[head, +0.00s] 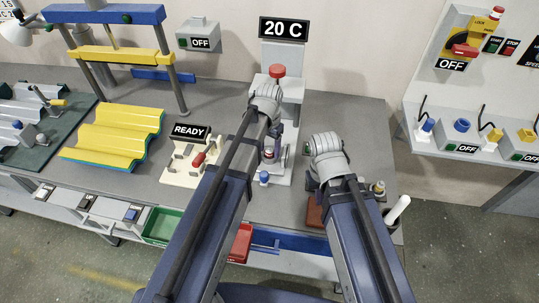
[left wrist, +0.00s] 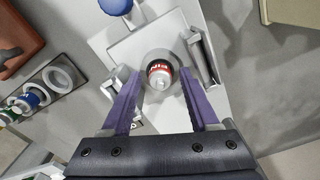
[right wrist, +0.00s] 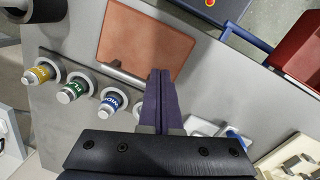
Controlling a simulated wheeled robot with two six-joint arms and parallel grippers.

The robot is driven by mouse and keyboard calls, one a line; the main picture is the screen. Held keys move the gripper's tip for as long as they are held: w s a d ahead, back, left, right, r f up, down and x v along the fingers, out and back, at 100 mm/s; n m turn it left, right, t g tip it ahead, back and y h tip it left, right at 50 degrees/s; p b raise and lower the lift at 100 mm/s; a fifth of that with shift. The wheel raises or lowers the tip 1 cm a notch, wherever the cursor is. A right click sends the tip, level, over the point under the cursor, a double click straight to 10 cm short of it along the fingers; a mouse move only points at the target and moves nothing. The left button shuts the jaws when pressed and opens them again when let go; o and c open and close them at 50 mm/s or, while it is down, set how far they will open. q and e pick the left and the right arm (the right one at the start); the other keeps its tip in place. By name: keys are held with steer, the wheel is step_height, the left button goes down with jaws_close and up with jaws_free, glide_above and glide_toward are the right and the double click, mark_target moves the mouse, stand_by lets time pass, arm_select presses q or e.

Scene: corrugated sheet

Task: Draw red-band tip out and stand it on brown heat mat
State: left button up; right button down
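The red-band tip (left wrist: 160,75) is a small metal cylinder with a red band, seated upright in the press-like station with the 20 C display. My left gripper (left wrist: 160,88) is open, with its purple fingers on either side of the tip and gaps showing. In the head view the tip (head: 269,153) is small below my left wrist. The brown heat mat (right wrist: 145,42) lies flat and bare on the bench. My right gripper (right wrist: 159,78) is shut and empty, its fingers together near the mat's edge. In the head view my right arm partly hides the mat (head: 315,214).
A tip rack beside the mat holds yellow-band (right wrist: 40,74), green-band (right wrist: 74,90) and blue-band (right wrist: 111,101) tips. An empty ring (left wrist: 58,78) shows in the left wrist view. A blue knob (head: 264,177) stands before the station. A red bin (head: 240,243) hangs at the front edge.

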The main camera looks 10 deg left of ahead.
mark_target(270, 148)
arm_select(q)
jaws_close()
stand_by(0.3)
arm_select(e)
steer(key=shift+r, duration=0.1)
